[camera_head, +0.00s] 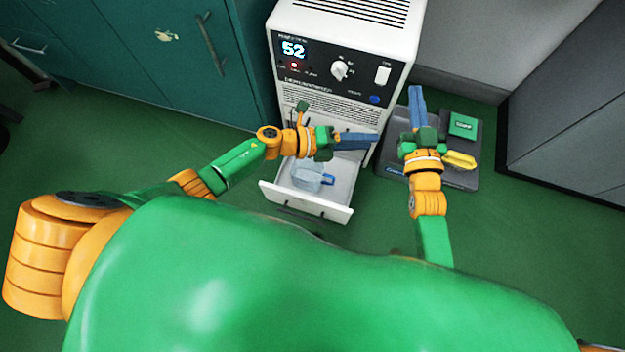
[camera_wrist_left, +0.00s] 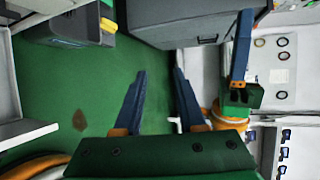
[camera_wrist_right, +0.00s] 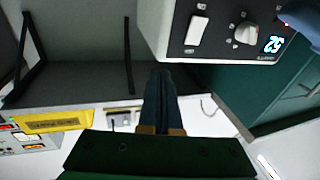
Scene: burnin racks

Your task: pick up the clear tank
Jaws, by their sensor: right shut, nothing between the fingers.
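The clear tank (camera_head: 307,178) sits in the pulled-out white drawer (camera_head: 341,213) at the bottom of the white machine. It is see-through, with a blue part on its right side. My left gripper (camera_head: 374,141) is above and behind the tank, its blue fingers pointing right across the machine's front. The fingers are apart and empty in the left wrist view (camera_wrist_left: 160,75), with green floor between them. I cannot make out the tank in either wrist view. My right gripper (camera_head: 415,90) is shut and empty, right of the machine; its fingers meet in the right wrist view (camera_wrist_right: 160,72).
The white machine (camera_head: 345,100) has a display reading 52, a knob and a switch. A dark base (camera_head: 455,182) right of it holds a green block (camera_head: 463,126) and a yellow piece (camera_head: 460,160). Teal cabinets (camera_head: 150,50) stand left, grey ones (camera_head: 580,110) right. Green floor is open at left.

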